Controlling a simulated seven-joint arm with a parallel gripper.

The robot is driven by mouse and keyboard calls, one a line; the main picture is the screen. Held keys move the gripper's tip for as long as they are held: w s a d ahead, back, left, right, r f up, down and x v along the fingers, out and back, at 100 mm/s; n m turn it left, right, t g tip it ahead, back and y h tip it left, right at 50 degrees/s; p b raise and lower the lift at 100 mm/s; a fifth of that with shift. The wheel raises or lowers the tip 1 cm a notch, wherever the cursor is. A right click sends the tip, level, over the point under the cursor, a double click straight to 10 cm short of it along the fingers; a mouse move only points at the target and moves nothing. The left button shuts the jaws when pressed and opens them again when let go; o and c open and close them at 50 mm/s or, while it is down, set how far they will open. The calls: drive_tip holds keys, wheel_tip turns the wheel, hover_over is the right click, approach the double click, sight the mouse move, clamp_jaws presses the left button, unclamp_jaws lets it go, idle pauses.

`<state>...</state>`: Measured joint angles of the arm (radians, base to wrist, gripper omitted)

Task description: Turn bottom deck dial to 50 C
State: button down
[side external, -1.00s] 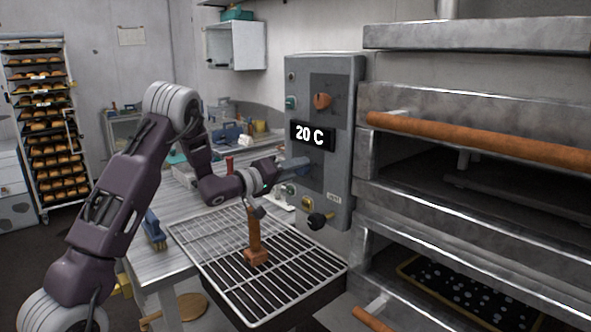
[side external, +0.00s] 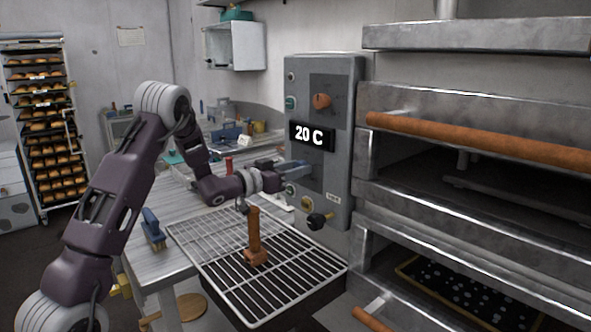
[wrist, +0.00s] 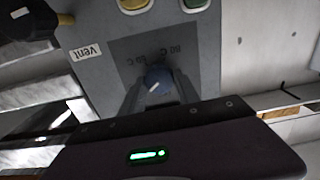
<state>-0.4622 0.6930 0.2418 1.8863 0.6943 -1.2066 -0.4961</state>
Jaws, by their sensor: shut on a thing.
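My gripper (wrist: 157,92) is shut on this dial, one finger on each side. In the side view my gripper (side external: 300,165) reaches the panel from the left, and the dial is mostly hidden there. The display (side external: 312,135) above it reads 20 C. Scale markings are printed by the dial, but they are upside down and hard to read.
An orange dial (side external: 321,101) is higher on the panel. A black knob (side external: 320,220) sticks out below. A wire rack (side external: 200,240) with a brown-handled tool (side external: 254,235) is below my arm. Oven decks with an orange handle (side external: 480,142) stand to the right.

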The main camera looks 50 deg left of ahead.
drive_tip(key=shift+d+f+m, duration=0.1)
drive_tip(key=shift+m, duration=4.05)
drive_tip(key=shift+d+f+m, duration=0.1)
drive_tip(key=shift+m, duration=4.05)
drive_tip(key=c, duration=0.9)
unclamp_jaws()
drive_tip(key=s, duration=0.7)
